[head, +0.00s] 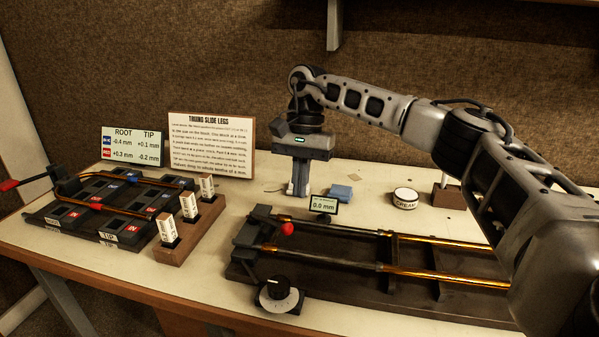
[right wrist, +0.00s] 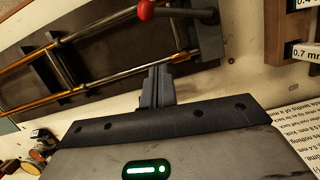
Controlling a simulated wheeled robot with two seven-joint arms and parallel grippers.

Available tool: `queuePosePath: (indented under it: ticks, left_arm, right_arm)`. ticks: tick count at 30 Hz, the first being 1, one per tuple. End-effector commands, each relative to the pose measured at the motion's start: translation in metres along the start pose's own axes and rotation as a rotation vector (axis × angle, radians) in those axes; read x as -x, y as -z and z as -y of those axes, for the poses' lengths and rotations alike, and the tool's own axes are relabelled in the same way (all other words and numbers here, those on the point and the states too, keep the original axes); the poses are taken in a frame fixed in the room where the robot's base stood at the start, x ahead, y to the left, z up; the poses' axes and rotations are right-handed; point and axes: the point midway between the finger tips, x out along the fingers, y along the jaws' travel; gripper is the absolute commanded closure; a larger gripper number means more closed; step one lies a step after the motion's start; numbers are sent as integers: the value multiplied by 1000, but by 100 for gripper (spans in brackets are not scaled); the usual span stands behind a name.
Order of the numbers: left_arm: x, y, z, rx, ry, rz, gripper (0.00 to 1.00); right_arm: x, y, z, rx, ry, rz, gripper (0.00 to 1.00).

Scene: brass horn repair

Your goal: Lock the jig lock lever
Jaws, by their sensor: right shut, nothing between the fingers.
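The slide jig (head: 400,285) lies on the right half of the bench with two brass-and-steel tubes on it. A lever with a red ball knob (head: 287,229) is at its left end; the knob and its dark arm also show in the right wrist view (right wrist: 146,10). A second, red-handled lever (head: 9,185) sticks out at the far left, beside the dark block fixture (head: 108,208). My right gripper (head: 300,189) points down behind the jig's left end, apart from the red knob. Its fingers are together and empty in the right wrist view (right wrist: 157,88). My left gripper is out of view.
A small 0.0 mm display (head: 323,204), a blue pad (head: 341,192) and a cream tin (head: 405,197) stand behind the jig. A wooden block with white gauges (head: 190,240) and an instruction board (head: 211,146) are to the left.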

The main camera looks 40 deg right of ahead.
Motion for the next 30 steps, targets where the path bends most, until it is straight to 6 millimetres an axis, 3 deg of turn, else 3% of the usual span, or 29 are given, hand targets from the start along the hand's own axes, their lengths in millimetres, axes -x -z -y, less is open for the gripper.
queuePosePath:
  ticks: [8,9,16,30]
  left_arm:
    - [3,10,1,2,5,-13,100]
    - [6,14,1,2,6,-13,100]
    - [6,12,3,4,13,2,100]
    - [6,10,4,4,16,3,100]
  right_arm:
    - [-59,-1,-1,0,-4,3,100]
    - [-51,-10,0,4,1,0,100]
    - [-48,-36,0,1,0,1,100]
    - [-49,-40,0,-1,1,1,100]
